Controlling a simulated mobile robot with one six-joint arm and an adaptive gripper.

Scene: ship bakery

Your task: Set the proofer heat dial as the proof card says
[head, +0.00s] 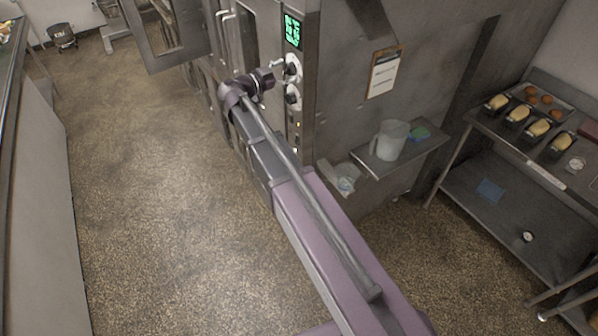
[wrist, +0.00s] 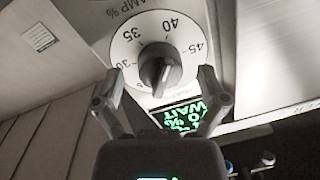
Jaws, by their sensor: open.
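The proofer (head: 340,95) is a grey metal cabinet with a control strip, a green lit display (head: 293,31) and two dials below it. In the wrist view the dial next to the display (wrist: 188,114) has a white face (wrist: 125,48) numbered 30 to 45 and a black knob (wrist: 159,72). Its ridge runs roughly up and down the picture; its exact setting is unclear. The display reads WAIT, upside down. My gripper (head: 268,75) is open before the panel, with its fingers either side of the knob (wrist: 162,80); contact is unclear. The proof card (head: 384,73) hangs on a clipboard, too small to read.
The lower dial (head: 292,95) sits close below the upper one. A shelf (head: 425,150) beside the proofer holds a jug (head: 390,140) and a green item. Right, a metal table (head: 505,135) carries loaf tins. The floor at left (head: 150,200) is clear.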

